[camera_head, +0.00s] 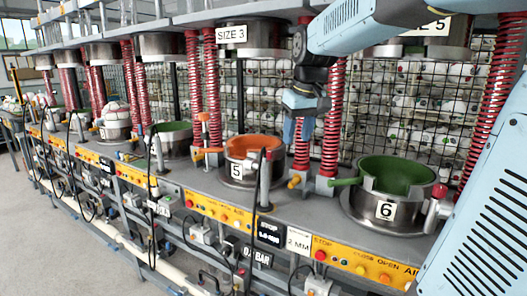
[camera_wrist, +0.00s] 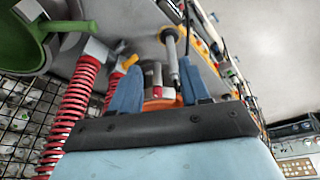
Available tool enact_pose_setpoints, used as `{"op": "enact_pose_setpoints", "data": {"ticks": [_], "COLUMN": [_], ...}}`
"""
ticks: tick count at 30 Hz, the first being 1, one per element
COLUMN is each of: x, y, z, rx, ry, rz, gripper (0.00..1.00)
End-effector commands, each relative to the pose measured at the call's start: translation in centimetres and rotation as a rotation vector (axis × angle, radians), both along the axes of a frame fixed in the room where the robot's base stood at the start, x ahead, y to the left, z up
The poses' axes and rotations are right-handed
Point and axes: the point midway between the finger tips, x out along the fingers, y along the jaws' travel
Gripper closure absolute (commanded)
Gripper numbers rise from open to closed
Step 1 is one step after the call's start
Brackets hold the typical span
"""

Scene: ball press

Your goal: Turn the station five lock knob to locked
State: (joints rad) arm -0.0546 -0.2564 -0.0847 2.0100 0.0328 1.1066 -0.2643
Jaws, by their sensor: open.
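The station five mould (camera_head: 240,172) is a round metal pot with an orange inside and a "5" label. A small yellow-orange knob (camera_head: 295,181) sits at its right, by the red springs; it also shows in the wrist view (camera_wrist: 131,62). I cannot tell for sure that this is the lock knob, or its setting. My gripper (camera_head: 298,130) is open and empty, pointing down above and to the right of the mould, apart from it. In the wrist view its blue fingers (camera_wrist: 157,78) frame part of the orange mould, which they partly hide.
The green station six mould (camera_head: 366,207) stands at the right, with its green handle reaching left. Red springs (camera_head: 333,120) rise close to my gripper. An upright grey post (camera_head: 265,185) stands before station five. Yellow button panels (camera_head: 215,206) line the bench front.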

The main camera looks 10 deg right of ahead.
Motion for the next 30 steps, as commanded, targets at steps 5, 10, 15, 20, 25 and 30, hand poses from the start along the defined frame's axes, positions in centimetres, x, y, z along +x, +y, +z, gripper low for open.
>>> {"op": "enact_pose_setpoints", "data": {"ticks": [5,10,15,20,25,30], "x": [5.7,10.7,15.8,20.3,24.2,26.3], "y": [-0.1,-0.1,0.0,0.3,0.7,1.0], "z": [0.2,-0.2,-1.3,-2.9,-4.8,-6.0], "rx": [-0.014,-0.029,-0.046,-0.063,-0.078,-0.087], "ry": [0.054,0.105,0.154,0.201,0.242,0.265], "rz": [0.060,0.117,0.177,0.238,0.292,0.326], "gripper": [0.54,0.54,0.54,0.54,0.54,0.54]}}
